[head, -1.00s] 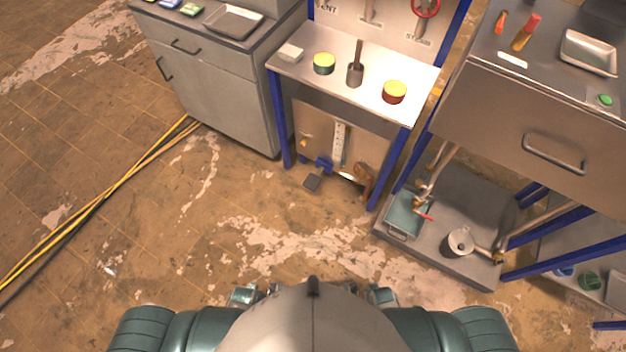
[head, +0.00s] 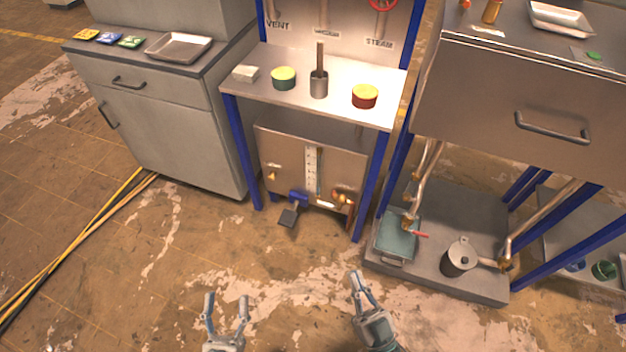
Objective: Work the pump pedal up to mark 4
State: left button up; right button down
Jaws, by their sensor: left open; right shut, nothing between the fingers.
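The pump pedal (head: 288,217) is a dark pad on a blue bracket (head: 298,197), low at the front of a metal panel (head: 279,150) under the small steel table. A white marked scale (head: 312,170) stands upright on that panel above and right of the pedal. Its marks are too small to read. My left gripper (head: 227,303) is open and empty over the floor, in front of and left of the pedal. My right gripper (head: 356,278) is shut and empty, in front of and right of the pedal. Neither touches the pedal.
Blue table legs (head: 241,150) flank the panel. A low grey platform (head: 437,283) with a teal box (head: 397,240) and a grey pot (head: 459,258) stands to the right. A grey cabinet (head: 165,130) stands left. The floor before the pedal is clear; yellow cables (head: 75,240) lie far left.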

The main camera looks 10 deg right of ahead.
aim_at(288, 218)
jog(key=i+j+z, duration=0.5)
jog(key=i+j, duration=0.25)
jog(key=i+j+z, duration=0.25)
jog(key=i+j, duration=0.15)
jog(key=i+j+z, duration=0.25)
jog(key=j, duration=0.35)
